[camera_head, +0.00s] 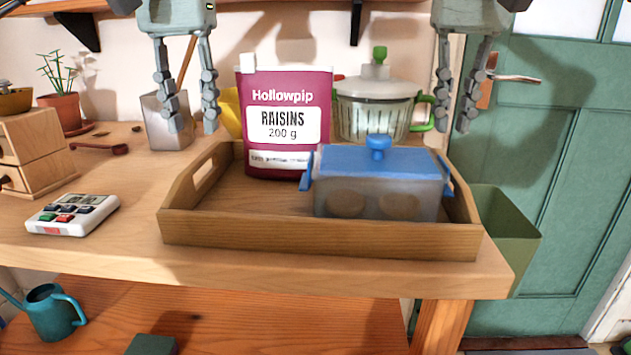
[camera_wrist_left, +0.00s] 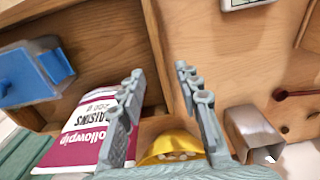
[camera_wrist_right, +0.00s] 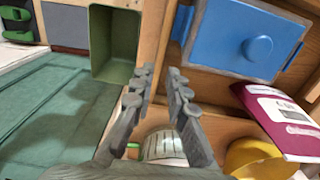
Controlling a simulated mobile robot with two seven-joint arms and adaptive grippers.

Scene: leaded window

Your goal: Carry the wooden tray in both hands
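The wooden tray (camera_head: 330,237) lies on the counter near its front edge, with a slot handle in its left end wall. It holds a maroon raisins packet (camera_head: 288,90) standing at the back and a clear box with a blue lid (camera_head: 378,163) at the right. My left gripper (camera_head: 192,128) points down, open and empty, above and behind the tray's left end. In the left wrist view (camera_wrist_left: 155,85) the tray's end wall shows beside its fingers. My right gripper (camera_head: 455,128) is open and empty above the tray's right end; the right wrist view (camera_wrist_right: 160,80) shows its fingers apart. The right handle is hidden.
A salad spinner (camera_head: 376,105), a metal container (camera_head: 166,120) and a yellow bowl (camera_wrist_left: 172,146) stand behind the tray. A calculator-like device (camera_head: 72,213) and a small wooden drawer box (camera_head: 32,150) are left. A green bin (camera_head: 507,235) stands beyond the counter's right end.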

